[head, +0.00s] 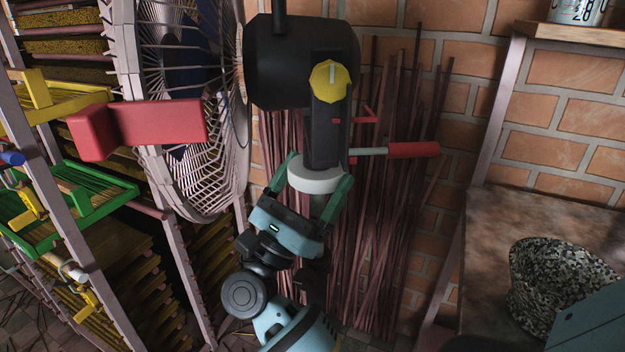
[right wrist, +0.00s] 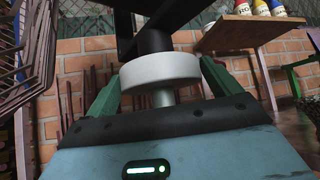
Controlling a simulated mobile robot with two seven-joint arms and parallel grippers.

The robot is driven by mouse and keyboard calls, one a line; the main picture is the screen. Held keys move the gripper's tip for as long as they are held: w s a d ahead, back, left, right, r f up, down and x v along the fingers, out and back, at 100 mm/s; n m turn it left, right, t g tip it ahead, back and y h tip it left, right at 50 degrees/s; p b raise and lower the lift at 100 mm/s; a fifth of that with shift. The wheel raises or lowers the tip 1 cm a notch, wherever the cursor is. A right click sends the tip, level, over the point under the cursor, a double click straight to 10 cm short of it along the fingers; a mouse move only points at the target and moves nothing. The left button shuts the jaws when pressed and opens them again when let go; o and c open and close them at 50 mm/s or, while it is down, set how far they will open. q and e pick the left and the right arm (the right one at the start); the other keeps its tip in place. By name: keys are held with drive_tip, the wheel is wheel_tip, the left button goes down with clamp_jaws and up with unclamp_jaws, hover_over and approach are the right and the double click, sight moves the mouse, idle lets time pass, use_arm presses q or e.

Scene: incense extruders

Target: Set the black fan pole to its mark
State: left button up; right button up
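The black fan pole has a black motor housing (head: 302,62) at its top and a dark upright bracket (head: 327,135) with a yellow knob (head: 329,80). A white collar (head: 318,180) sits below the bracket, with a thinner grey pole (right wrist: 164,98) under it. My right gripper (head: 318,178) comes up from below. Its green fingers lie against both sides of the collar, which also shows in the right wrist view (right wrist: 160,70). The mark cannot be made out. The fan's lower pole is hidden behind my arm. My left gripper is not in view.
A large fan cage (head: 205,150) and a rack with yellow and green trays (head: 85,205) stand at left. Incense sticks (head: 395,220) lean on the brick wall.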

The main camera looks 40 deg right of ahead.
drive_tip(key=shift+o, duration=0.9)
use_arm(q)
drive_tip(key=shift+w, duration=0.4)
use_arm(e)
drive_tip(key=shift+a+f+t, duration=0.15)
drive_tip(key=shift+f+t, duration=0.05)
drive_tip(key=shift+t, duration=0.1)
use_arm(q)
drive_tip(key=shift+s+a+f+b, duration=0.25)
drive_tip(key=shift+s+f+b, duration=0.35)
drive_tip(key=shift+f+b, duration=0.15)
use_arm(e)
drive_tip(key=v, duration=0.7)
drive_tip(key=shift+a, duration=0.15)
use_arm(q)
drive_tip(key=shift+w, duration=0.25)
